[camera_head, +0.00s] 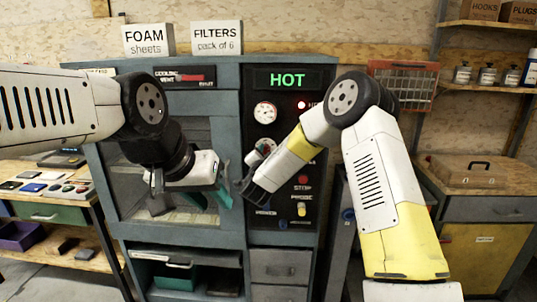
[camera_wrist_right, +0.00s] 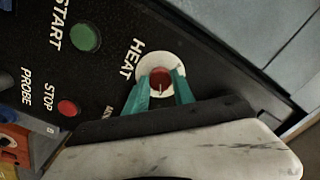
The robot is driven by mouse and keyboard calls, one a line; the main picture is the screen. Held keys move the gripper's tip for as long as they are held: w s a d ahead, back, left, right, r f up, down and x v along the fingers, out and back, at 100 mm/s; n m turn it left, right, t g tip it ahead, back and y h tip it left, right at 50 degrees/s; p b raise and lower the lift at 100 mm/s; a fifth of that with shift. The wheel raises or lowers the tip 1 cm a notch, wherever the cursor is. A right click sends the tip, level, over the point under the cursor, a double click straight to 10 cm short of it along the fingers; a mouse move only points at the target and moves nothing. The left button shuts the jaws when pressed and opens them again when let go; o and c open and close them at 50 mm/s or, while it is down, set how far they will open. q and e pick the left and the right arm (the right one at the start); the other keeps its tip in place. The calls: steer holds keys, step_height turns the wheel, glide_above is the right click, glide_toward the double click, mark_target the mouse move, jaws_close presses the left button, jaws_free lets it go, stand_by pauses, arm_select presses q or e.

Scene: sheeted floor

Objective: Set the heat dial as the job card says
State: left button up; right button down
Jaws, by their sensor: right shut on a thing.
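The heat dial is a red knob (camera_wrist_right: 160,76) on a pale round plate (camera_wrist_right: 146,66), beside the word HEAT in the right wrist view. Its short white mark points down in that picture. My right gripper (camera_wrist_right: 160,91) is shut on the knob, with a teal finger on each side. My left gripper (camera_head: 212,196) is open and empty in front of the oven's glass door. I cannot make out a job card in either view.
The black panel has a green lit HOT display (camera_head: 287,79), a white gauge (camera_head: 265,112) and a lit red lamp (camera_head: 301,105). A green START button (camera_wrist_right: 85,38) and red STOP button (camera_wrist_right: 67,108) are near the dial. A wooden bench (camera_head: 60,190) stands left.

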steer(key=shift+n, duration=0.3)
steer(key=n, duration=1.1)
steer(key=shift+d, duration=0.1)
stand_by(0.5)
steer(key=c, duration=1.1)
jaws_free()
steer(key=shift+o, duration=0.2)
steer(key=s, duration=0.7)
steer(key=shift+s, duration=0.4)
